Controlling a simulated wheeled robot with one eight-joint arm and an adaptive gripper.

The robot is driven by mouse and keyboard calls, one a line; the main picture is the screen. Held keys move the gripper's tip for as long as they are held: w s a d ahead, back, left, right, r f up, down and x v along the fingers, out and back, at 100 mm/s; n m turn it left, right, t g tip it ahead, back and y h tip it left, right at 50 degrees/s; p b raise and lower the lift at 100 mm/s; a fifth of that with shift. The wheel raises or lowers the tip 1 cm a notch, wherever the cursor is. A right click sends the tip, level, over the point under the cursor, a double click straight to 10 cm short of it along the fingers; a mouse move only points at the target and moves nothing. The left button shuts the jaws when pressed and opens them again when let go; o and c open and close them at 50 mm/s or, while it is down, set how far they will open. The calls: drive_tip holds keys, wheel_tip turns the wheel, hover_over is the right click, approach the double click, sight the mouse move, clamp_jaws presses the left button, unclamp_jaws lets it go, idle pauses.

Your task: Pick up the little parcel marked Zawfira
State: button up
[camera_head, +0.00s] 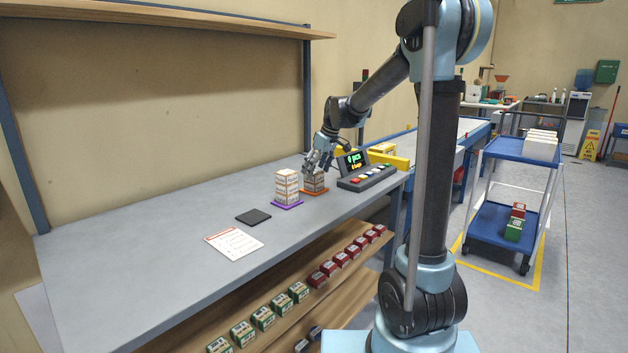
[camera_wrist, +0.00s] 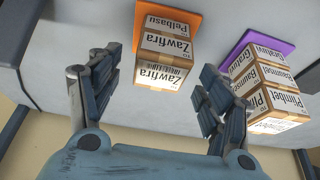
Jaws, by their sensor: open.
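The little parcel marked Zawfira (camera_wrist: 160,75) is a brown box with a white label, on top of a stack in the wrist view. A parcel marked Pelbasu (camera_wrist: 168,24) shows in the same stack. The stack stands on an orange mat (camera_wrist: 193,17). In the head view this stack (camera_head: 315,182) is partly hidden by my gripper (camera_head: 318,168). In the wrist view my gripper (camera_wrist: 150,95) is open, with a finger on either side of the Zawfira parcel's near end.
A second stack of parcels (camera_head: 286,186), labelled Plimbet, Baumse and Gratuvi, stands close by on a purple mat (camera_head: 288,205). A button console (camera_head: 366,176) is to the right. A dark pad (camera_head: 254,216) and a printed sheet (camera_head: 234,243) lie to the left on the bench.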

drive_tip(key=shift+x, duration=0.85)
drive_tip(key=c, duration=1.2)
drive_tip(key=shift+o, duration=0.2)
drive_tip(key=shift+r, duration=0.1)
